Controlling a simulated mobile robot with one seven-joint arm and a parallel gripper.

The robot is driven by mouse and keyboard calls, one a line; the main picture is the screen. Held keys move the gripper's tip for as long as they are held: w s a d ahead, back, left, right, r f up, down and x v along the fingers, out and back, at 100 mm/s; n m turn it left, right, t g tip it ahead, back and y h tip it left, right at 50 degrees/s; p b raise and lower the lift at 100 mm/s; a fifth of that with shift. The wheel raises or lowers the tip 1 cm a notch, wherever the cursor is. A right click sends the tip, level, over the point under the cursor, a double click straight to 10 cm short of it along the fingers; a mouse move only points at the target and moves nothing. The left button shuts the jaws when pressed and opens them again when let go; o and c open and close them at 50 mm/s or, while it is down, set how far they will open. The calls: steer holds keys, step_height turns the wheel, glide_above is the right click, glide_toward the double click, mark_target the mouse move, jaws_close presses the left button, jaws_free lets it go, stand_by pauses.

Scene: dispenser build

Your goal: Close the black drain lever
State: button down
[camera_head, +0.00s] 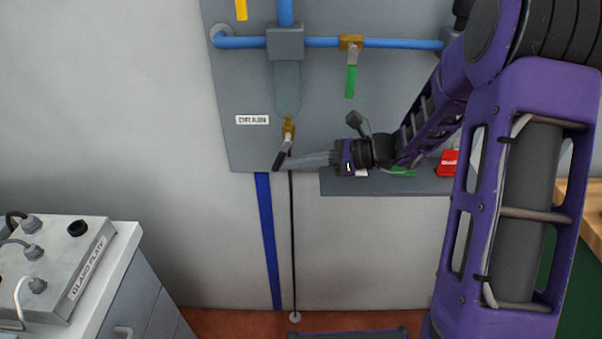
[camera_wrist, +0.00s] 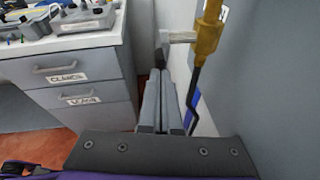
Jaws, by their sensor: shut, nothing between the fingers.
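The black drain lever (camera_head: 281,155) hangs from a brass valve (camera_head: 289,129) beside the DRAIN label (camera_head: 252,120), tilted down and to the left. In the wrist view its dark handle (camera_wrist: 161,46) shows just beyond my fingertips, on a pale stem from the brass valve (camera_wrist: 207,40). My gripper (camera_head: 288,163) is shut and empty, its fingers pointing left at the lever's lower end. In the wrist view my gripper's two fingers (camera_wrist: 159,80) lie side by side. I cannot tell whether they touch the lever.
A green-handled valve (camera_head: 350,80) sits on the blue pipe (camera_head: 380,43) above right. A grey shelf (camera_head: 345,187) lies below my wrist. A thin black line (camera_head: 292,240) runs down to the floor. A drawer cabinet (camera_head: 145,300) stands lower left, with open space before the wall between.

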mark_target(281, 162)
steer(key=shift+a+r+t+y+p, duration=0.15)
steer(key=shift+a+t+y+p, duration=0.15)
steer(key=shift+a+y+p, duration=1.7)
steer(key=shift+a+h, duration=0.2)
steer(key=shift+h, duration=0.1)
steer(key=shift+d, duration=0.1)
steer(key=s+d, duration=0.1)
steer(key=d, duration=0.4)
steer(key=s+d, duration=0.1)
steer(key=d, duration=0.5)
steer(key=s+d, duration=0.1)
steer(key=d, duration=0.5)
steer(key=shift+f, duration=0.2)
